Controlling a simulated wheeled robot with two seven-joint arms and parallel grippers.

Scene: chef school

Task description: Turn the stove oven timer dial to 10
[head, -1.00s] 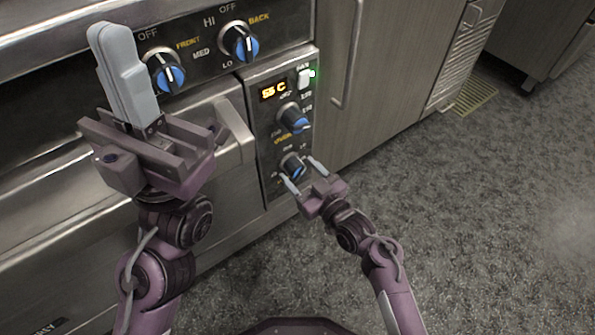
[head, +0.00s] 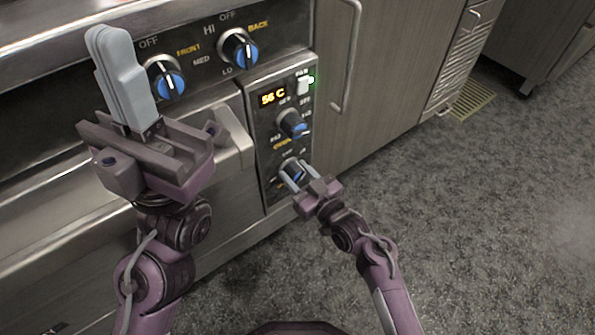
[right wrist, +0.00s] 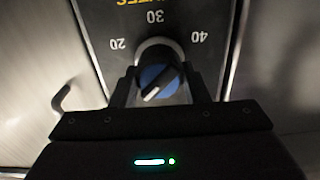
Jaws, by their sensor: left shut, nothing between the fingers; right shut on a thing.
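The timer dial (head: 293,172) is the lowest knob on the narrow oven control panel (head: 272,150). In the right wrist view the timer dial (right wrist: 158,80) has a blue face and a white pointer mark angled to the lower left; the numbers 20, 30 and 40 show around its upper side. My right gripper (head: 295,176) is shut on the dial, one finger on each side; its fingers flank the dial in the right wrist view (right wrist: 158,88). The 10 mark is not visible. My left gripper (head: 108,38) is shut and empty, raised in front of the stove.
Above the dial are another blue knob (head: 292,124), a lit display (head: 272,97) reading 56 C and a white switch (head: 303,86). Two burner knobs (head: 165,80) (head: 238,49) sit on the upper panel. An oven handle (head: 236,130) is left of the panel. Floor to the right is clear.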

